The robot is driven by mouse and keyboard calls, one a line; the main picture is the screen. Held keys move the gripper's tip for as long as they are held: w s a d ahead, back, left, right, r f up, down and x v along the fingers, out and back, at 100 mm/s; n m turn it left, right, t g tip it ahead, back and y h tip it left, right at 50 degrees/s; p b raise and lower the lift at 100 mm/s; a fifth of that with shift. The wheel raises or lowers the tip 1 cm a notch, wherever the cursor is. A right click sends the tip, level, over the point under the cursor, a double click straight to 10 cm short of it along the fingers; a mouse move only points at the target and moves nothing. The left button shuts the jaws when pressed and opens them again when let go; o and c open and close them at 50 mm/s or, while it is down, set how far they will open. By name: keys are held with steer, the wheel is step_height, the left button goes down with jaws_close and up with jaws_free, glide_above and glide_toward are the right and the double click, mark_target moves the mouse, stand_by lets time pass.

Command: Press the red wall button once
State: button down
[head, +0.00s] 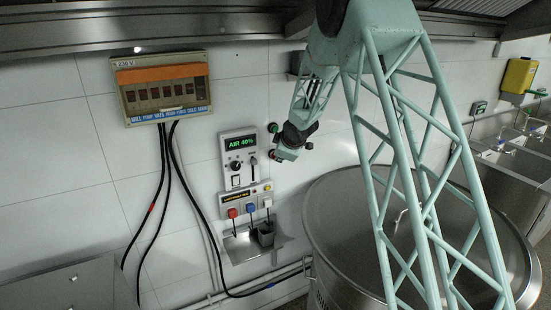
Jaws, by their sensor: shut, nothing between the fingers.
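A green round button (273,128) is on the tiled wall right of the control panel. Just below it, a small dark round fitting with a reddish face (272,154) looks like the red wall button; it is partly hidden by my gripper. My gripper (283,154) is shut and empty at the end of my pale green lattice arm. It is close to this fitting, just to its right in the picture. I cannot tell whether they touch.
The control panel (239,155) reads "AIR 40%". Below it are red, blue and white plugs above a small shelf (243,247). A breaker box (162,88) with hanging cables is at left. A large steel vessel (335,215) stands at right.

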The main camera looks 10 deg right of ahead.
steer(key=shift+s+d+b, duration=0.2)
steer(key=shift+s+b, duration=0.1)
steer(key=shift+s, duration=0.25)
steer(key=shift+s, duration=0.1)
steer(key=shift+s+d+b, duration=0.25)
steer(key=shift+s+b, duration=0.2)
steer(key=shift+s, duration=0.3)
steer(key=shift+s+d+b, duration=0.25)
steer(key=shift+s+b, duration=0.25)
steer(key=shift+s, duration=0.3)
steer(key=shift+s+d+b, duration=0.25)
steer(key=shift+s+b, duration=0.2)
steer(key=shift+s, duration=0.3)
